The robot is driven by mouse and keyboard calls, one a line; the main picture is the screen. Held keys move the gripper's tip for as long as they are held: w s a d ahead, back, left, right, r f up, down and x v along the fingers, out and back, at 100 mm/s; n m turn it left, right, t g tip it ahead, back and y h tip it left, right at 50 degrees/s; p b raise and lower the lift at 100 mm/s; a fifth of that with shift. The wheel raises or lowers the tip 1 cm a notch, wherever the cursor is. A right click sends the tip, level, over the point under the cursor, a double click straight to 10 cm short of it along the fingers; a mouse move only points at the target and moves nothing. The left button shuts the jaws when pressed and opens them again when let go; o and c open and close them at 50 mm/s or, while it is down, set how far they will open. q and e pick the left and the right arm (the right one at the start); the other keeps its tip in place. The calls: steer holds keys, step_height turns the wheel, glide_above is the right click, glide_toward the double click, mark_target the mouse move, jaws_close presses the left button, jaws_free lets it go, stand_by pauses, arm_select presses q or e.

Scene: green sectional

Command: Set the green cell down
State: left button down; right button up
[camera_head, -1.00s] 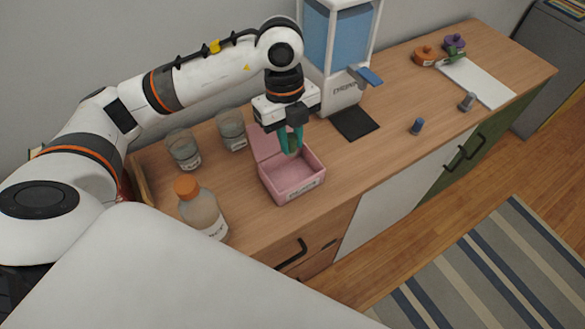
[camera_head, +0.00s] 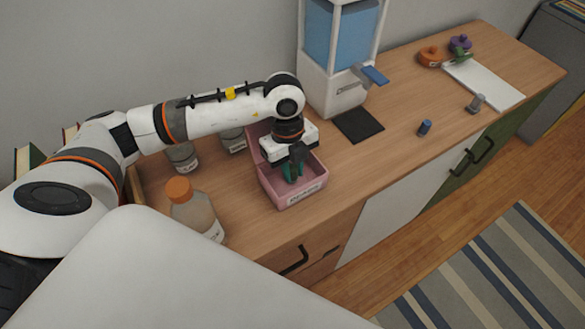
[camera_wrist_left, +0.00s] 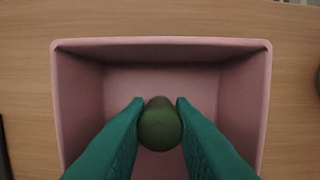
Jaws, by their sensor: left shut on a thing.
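The green cell (camera_wrist_left: 160,127) is seen end-on in the left wrist view, a dark green cylinder between the two teal fingers of my left gripper (camera_wrist_left: 160,108). The gripper is shut on it, inside the walls of an open pink box (camera_wrist_left: 262,90). In the head view the left gripper (camera_head: 292,174) reaches down into the pink box (camera_head: 295,200), and the cell is hidden there by the fingers. I cannot tell whether the cell touches the box floor. My right gripper is not in view.
A bottle with an orange cap (camera_head: 197,212) stands left of the box. Glass jars (camera_head: 183,158) stand behind it. A dispenser with a blue tank (camera_head: 336,50) is at the back. A blue cylinder (camera_head: 424,128) and a grey one (camera_head: 475,103) stand to the right on the wooden counter (camera_head: 375,160).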

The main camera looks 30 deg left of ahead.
arm_select(q)
steer(key=shift+f, duration=0.45)
steer(key=shift+f, duration=0.2)
steer(key=c, duration=1.3)
jaws_free()
steer(key=shift+o, duration=0.2)
steer(key=shift+r, duration=0.15)
